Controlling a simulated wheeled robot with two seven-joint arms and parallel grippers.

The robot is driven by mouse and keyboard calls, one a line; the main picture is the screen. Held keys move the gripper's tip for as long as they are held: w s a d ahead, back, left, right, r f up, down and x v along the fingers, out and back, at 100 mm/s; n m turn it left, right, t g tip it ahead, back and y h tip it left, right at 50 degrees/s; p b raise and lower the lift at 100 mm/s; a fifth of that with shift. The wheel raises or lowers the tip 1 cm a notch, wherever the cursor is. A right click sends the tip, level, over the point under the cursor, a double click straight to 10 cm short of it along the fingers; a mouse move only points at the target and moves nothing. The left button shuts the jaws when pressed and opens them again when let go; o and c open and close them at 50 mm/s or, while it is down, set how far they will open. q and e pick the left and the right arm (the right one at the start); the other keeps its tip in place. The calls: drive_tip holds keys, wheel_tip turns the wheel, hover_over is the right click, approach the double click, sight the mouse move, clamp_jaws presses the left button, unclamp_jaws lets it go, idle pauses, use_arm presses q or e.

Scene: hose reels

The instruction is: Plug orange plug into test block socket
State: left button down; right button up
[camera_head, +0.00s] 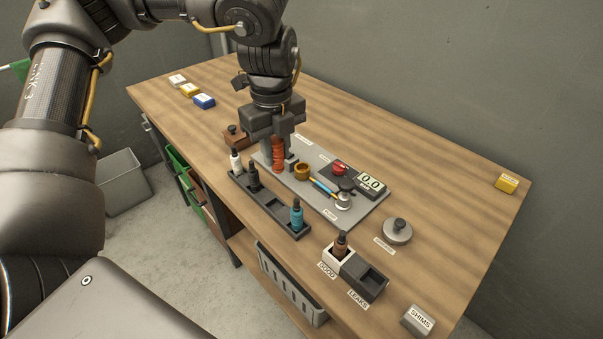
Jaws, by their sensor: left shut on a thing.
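My left gripper (278,147) points straight down over the left end of a grey plate (370,207) on the bench. It is shut on the orange plug (278,160), a ribbed, upright piece between its fingers. The plug's lower end is close to the plate; I cannot tell whether it sits in a socket. The test block socket cannot be made out for certain, as the gripper covers that area. A brass ring (302,171) stands just right of the plug. My right gripper is not in view.
A dark rack (270,213) in front of the plate holds white, black and teal plugs. A red button (339,167) and a display (371,183) are right of the gripper. A brown plug (341,245) stands in the GOOD tray. The bench's far right is mostly clear.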

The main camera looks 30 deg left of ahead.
use_arm(q)
drive_tip(key=w+f+p, duration=0.1)
drive_tip(key=w+f, duration=0.2)
drive_tip(key=w, duration=0.1)
drive_tip(key=w+a+f+p, duration=0.1)
drive_tip(key=w+f, duration=0.2)
drive_tip(key=w, duration=0.1)
drive_tip(key=w+f+p, duration=0.1)
drive_tip(key=w+f, duration=0.1)
drive_tip(key=w, duration=0.3)
drive_tip(key=shift+a+f, duration=0.25)
drive_tip(key=shift+f, duration=0.15)
drive_tip(key=shift+w+f, duration=0.35)
drive_tip(key=shift+f, duration=0.15)
wheel_tip(320, 180, down, 3)
drive_tip(key=shift+w+f+p, duration=0.1)
drive_tip(key=shift+p, duration=0.45)
drive_tip(key=shift+f, duration=0.15)
drive_tip(key=c, duration=1.2)
unclamp_jaws()
